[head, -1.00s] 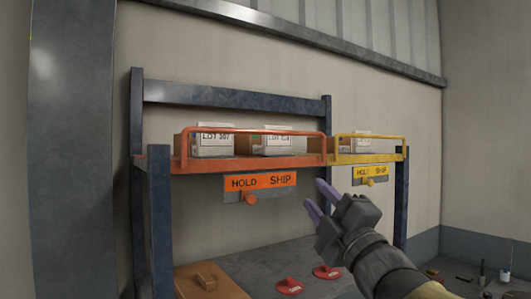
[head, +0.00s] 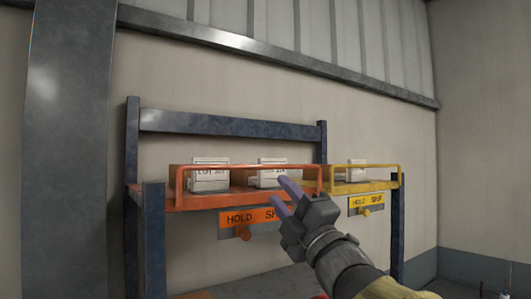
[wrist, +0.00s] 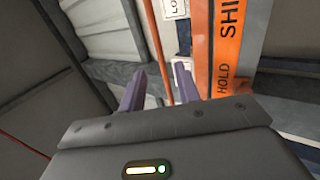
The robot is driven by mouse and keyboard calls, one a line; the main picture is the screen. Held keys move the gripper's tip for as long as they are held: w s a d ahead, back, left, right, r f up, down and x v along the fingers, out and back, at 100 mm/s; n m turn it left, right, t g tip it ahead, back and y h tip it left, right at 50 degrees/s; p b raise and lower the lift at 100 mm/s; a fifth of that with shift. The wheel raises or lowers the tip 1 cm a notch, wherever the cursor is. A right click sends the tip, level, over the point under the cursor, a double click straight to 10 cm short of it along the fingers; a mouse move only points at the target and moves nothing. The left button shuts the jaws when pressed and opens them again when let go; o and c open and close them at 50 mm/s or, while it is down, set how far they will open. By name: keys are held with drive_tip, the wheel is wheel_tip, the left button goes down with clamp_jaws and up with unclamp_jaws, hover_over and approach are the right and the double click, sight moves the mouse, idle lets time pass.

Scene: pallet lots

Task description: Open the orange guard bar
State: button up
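The orange guard bar (head: 235,166) runs level across the front of the left orange shelf (head: 205,201), before two white lot boxes, one on the left (head: 210,178) and one on the right (head: 267,174). My gripper (head: 284,194) is open and empty, in front of the shelf's right part, its fingertips a little below the bar in the head view. In the wrist view the fingers (wrist: 160,85) stand apart. A thin orange rod (wrist: 153,35), apparently the bar, passes between them in the picture; I cannot tell the depth gap. No contact shows.
An orange HOLD/SHIP plate (head: 240,218) with an orange knob (head: 243,237) hangs under the shelf, partly hidden by my gripper. To the right is a yellow shelf with its own yellow guard bar (head: 375,166) and plate. A blue post (head: 154,235) stands at the left.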

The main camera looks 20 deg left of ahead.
sight(262, 168)
drive_tip(key=p+x, duration=0.6)
drive_tip(key=x, duration=0.4)
drive_tip(key=shift+w+a+r, duration=0.1)
drive_tip(key=shift+r, duration=0.05)
drive_tip(key=shift+w+a+r+p, duration=0.2)
drive_tip(key=shift+w+a+p, duration=0.1)
drive_tip(key=shift+a, duration=0.05)
clamp_jaws()
